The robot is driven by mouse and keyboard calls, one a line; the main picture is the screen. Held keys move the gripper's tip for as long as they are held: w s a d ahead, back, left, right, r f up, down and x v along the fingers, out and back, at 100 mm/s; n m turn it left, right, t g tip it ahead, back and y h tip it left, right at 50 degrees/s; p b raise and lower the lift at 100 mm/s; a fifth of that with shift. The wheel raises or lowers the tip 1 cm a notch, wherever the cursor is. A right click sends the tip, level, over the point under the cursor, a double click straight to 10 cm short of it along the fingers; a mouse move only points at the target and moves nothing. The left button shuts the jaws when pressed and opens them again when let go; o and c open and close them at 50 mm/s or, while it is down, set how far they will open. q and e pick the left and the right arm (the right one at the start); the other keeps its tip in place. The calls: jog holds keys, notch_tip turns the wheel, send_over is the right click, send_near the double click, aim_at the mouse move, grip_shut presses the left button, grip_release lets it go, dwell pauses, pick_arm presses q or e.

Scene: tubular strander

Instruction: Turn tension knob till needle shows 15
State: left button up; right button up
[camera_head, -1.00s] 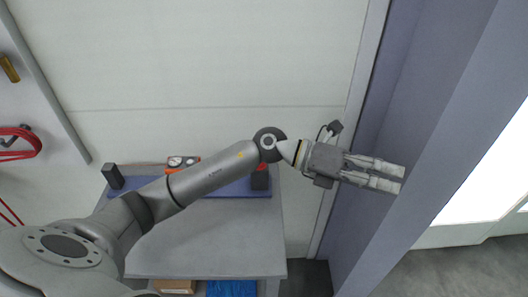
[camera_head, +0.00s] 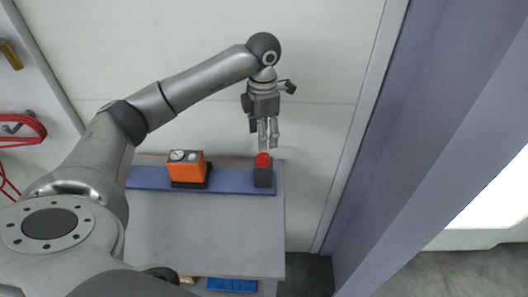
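An orange box (camera_head: 186,170) stands on the blue strip of the bench. On its top is a round white-faced gauge (camera_head: 177,155), with a small round part (camera_head: 193,157) beside it. The needle and its reading are too small to make out. I cannot tell for certain which part is the tension knob. My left gripper (camera_head: 268,147) points down, to the right of the orange box, just above a red cap in the picture. Its two fingers are slightly apart, with nothing between them. My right gripper is not in view.
A dark block with a red cap (camera_head: 263,159) stands at the right end of the blue strip (camera_head: 230,182). The grey bench top (camera_head: 205,235) is clear in front. A purple-grey post (camera_head: 400,150) rises at the right.

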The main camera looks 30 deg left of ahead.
aim_at(263, 156)
pick_arm(q)
notch_tip(263, 156, down, 8)
jog(key=shift+f+p, duration=0.2)
jog(key=shift+p, duration=0.85)
jog(key=c, duration=1.1)
jog(key=shift+o, duration=0.2)
jog(key=m+b, duration=0.1)
jog(key=b, duration=0.1)
jog(key=m+b, duration=0.2)
jog(key=shift+w+f, duration=0.1)
jog(key=shift+f, duration=0.1)
jog(key=shift+m+b, duration=0.9)
jog(key=shift+m, duration=0.1)
jog(key=shift+r+m+b, duration=0.15)
jog(key=shift+m+b, duration=0.45)
jog(key=shift+m, duration=0.2)
jog(key=shift+r, duration=0.1)
jog(key=o, duration=1.1)
jog(key=shift+c, duration=0.2)
